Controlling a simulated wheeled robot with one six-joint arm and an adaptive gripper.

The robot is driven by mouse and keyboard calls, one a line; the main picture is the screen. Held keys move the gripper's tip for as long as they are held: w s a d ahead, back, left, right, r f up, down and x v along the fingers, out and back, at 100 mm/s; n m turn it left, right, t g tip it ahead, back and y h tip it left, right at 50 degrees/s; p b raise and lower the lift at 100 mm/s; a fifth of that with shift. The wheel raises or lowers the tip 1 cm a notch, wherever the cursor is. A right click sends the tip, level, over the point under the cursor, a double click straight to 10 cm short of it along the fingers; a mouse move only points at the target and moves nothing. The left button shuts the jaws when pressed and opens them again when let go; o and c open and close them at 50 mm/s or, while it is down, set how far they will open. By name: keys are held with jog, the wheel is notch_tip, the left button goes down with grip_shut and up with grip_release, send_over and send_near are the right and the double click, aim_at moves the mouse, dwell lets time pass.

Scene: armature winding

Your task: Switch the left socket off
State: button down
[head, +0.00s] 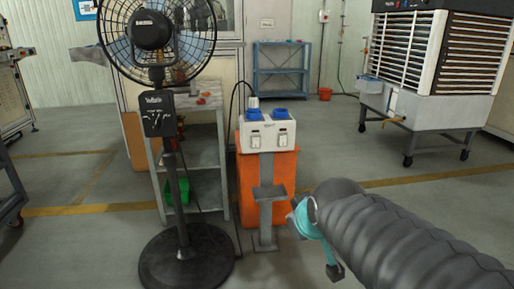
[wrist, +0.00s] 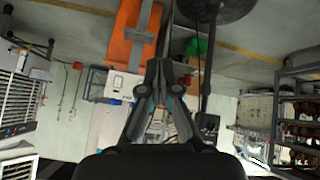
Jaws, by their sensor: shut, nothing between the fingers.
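A white socket box (head: 246,143) stands on an orange stand in the middle of the head view. It has a left socket (head: 254,114) with a plug and black cable in it, and a right blue socket (head: 280,113). A left switch (head: 255,141) and a right switch (head: 282,140) are on its front. The switch positions are too small to tell. My gripper (wrist: 157,66) is shut and empty in the wrist view, apart from the box. The box (wrist: 120,84) shows left of the fingertips there, upside down. In the head view my arm partly hides the gripper at lower right.
A black pedestal fan (head: 160,115) stands left of the box, its round base (head: 187,262) on the floor in front. A grey shelf (head: 205,148) is behind it. A grey post with a small plate (head: 268,192) stands before the orange stand (head: 285,172). An air cooler (head: 425,102) is at right.

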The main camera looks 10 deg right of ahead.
aim_at(256, 140)
jog(key=w+f+n+t+b, duration=0.3)
jog(key=w+n+t, duration=0.2)
jog(key=w, duration=1.5)
jog(key=w+f+n+t+b, duration=0.3)
jog(key=w+n+t, duration=0.3)
jog(key=w, duration=1.3)
jog(key=f+n, duration=0.1)
jog(key=n, duration=0.2)
jog(key=shift+w+n, duration=0.3)
jog(key=shift+w, duration=0.05)
jog(key=shift+f, duration=0.1)
jog(key=w, duration=0.4)
jog(key=w+r+p, duration=0.1)
jog(key=w, duration=0.8)
jog(key=shift+w+r, duration=0.35)
jog(key=shift+w, duration=0.15)
